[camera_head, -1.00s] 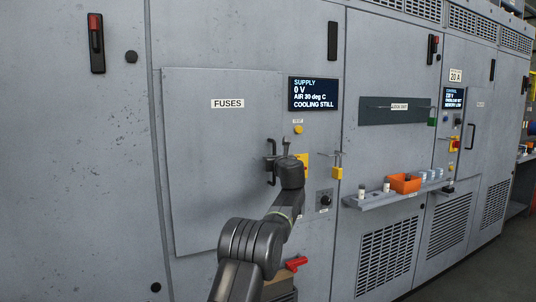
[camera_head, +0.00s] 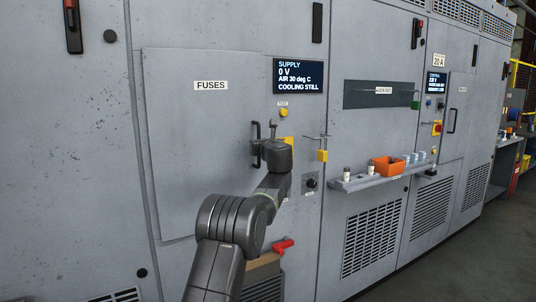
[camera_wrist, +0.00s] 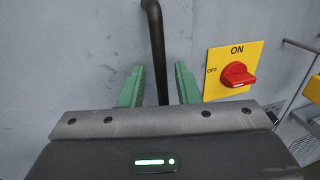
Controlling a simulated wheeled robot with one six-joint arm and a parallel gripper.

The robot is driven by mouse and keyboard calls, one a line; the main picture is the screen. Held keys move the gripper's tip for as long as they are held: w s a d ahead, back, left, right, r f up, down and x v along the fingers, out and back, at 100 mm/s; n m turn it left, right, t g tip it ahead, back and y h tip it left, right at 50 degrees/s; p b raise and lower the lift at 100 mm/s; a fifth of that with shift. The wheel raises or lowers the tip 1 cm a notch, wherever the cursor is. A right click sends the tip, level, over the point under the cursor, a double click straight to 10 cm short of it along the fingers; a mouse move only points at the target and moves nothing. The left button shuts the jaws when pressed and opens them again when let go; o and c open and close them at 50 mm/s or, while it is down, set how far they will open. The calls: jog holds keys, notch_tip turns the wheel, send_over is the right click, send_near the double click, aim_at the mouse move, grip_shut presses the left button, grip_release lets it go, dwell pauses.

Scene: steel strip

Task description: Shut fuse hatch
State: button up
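The fuse hatch (camera_head: 195,150) is a large grey panel labelled FUSES on the cabinet front in the head view. I cannot tell whether it stands slightly ajar or lies flush. Its black bar handle (camera_head: 256,145) is near its right side, and the handle also shows in the wrist view (camera_wrist: 157,45). My gripper (camera_wrist: 159,88) has its green fingers on either side of the handle bar, with a visible gap on both sides.
A red rotary switch (camera_wrist: 237,74) on a yellow ON/OFF plate sits just right of my gripper. A yellow padlock (camera_head: 322,156) and a shelf (camera_head: 350,184) with an orange bin (camera_head: 387,166) are further right. A red-handled item (camera_head: 284,245) lies below.

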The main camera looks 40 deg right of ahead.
jog(key=b+v, duration=0.3)
jog(key=v, duration=0.8)
jog(key=shift+b, duration=0.35)
jog(key=shift+w+f, duration=0.1)
jog(key=p+x, duration=0.6)
jog(key=x, duration=0.7)
jog(key=shift+w+d, duration=0.2)
jog(key=shift+w, duration=0.1)
